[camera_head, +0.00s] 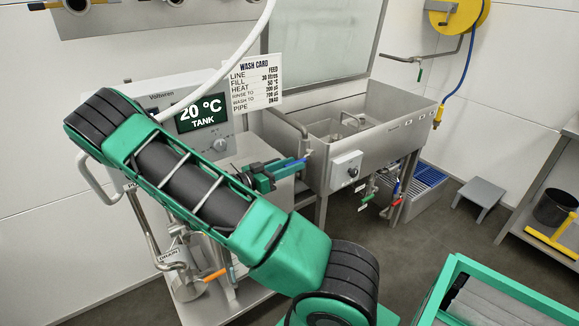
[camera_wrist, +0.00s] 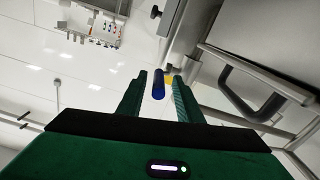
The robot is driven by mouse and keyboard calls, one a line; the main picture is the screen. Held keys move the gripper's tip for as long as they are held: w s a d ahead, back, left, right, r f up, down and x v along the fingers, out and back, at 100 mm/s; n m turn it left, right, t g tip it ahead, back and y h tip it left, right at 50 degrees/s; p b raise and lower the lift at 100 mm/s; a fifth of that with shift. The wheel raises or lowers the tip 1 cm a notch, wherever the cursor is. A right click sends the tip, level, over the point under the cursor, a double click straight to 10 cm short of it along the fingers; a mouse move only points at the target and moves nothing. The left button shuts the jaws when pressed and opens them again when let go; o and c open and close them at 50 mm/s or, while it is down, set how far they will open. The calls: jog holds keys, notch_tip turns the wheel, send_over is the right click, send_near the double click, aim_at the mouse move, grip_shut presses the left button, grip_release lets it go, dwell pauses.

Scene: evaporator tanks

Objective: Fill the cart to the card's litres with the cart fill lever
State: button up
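The wash card (camera_head: 255,84) hangs on the wall and reads FILL 30 litres. Below it, a grey cart unit (camera_head: 160,95) has a display (camera_head: 202,113) showing 20 °C and TANK. No litre reading is legible. My gripper (camera_head: 297,167) is above the cart's right side, beside the sink. In the wrist view, my gripper (camera_wrist: 159,80) is open. A blue handle (camera_wrist: 158,85) shows between its fingers, with a gap on each side. It looks like the small blue lever (camera_head: 306,154) at the fingertips in the head view. Contact cannot be told.
A steel sink (camera_head: 385,135) with a control box (camera_head: 346,170) stands right of my gripper. Red and green valve handles (camera_head: 397,188) hang below it. A grey step (camera_head: 480,193), a green-framed trolley (camera_head: 450,275) and a yellow hose reel (camera_head: 465,14) are further right. The cart's drain tag (camera_head: 168,254) hangs low left.

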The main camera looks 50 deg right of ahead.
jog(key=shift+s+d, duration=0.15)
jog(key=shift+d, duration=0.35)
grip_shut()
